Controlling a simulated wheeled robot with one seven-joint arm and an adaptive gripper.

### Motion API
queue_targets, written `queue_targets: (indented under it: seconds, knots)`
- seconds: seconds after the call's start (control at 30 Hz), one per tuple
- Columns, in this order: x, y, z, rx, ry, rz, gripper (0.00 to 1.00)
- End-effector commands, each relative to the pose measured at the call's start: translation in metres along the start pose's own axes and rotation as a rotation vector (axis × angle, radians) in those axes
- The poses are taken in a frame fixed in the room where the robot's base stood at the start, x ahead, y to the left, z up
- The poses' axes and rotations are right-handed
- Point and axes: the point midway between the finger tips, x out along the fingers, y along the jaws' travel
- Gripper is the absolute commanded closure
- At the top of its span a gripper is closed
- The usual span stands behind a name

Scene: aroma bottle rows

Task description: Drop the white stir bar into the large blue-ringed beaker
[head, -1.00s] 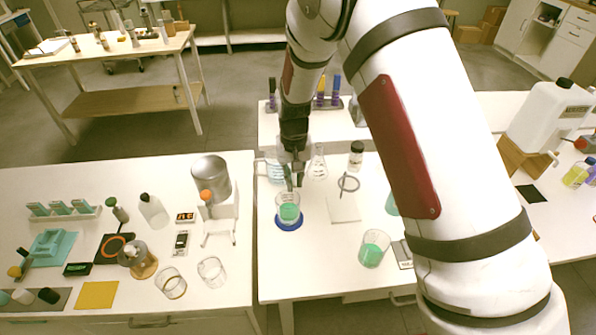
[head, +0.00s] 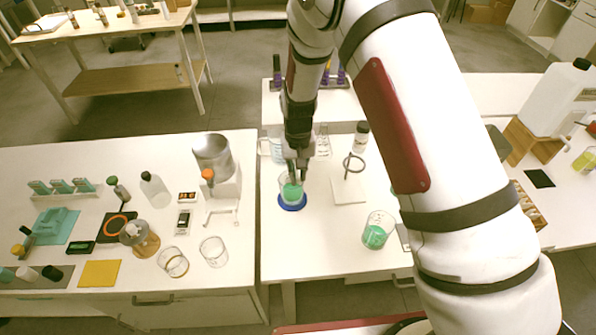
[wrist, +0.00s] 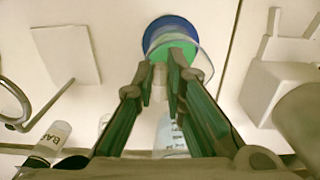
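The large blue-ringed beaker (head: 284,182) holds green liquid and stands on a blue disc (head: 291,204) on the middle bench. In the wrist view, the beaker (wrist: 198,52) and its blue ring (wrist: 150,33) are just beyond my fingertips. My gripper (head: 297,176) points down at the beaker's mouth. In the wrist view its fingers (wrist: 161,80) are nearly together, with a small pale piece, seemingly the white stir bar (wrist: 158,74), between the tips. The head view hides the bar. Whether the tips are inside the rim is hard to tell.
Another beaker with green liquid (head: 377,232) stands to the right. A ring stand (head: 349,190) is close to my gripper's right. Two empty glass beakers (head: 214,251) stand on the left bench. A hotplate-like device with a metal vessel (head: 212,156) is left of the gripper.

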Motion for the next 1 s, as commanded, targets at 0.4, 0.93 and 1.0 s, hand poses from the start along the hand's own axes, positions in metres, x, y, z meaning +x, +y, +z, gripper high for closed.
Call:
queue_targets:
  seconds: [0.4,0.93,1.0]
  knots:
    - [-0.001,0.000,0.000,0.000,0.000,0.000,0.65]
    - [-0.086,-0.001,-0.001,0.000,0.005,-0.001,0.65]
    - [-0.097,0.000,-0.001,0.001,0.003,-0.001,0.65]
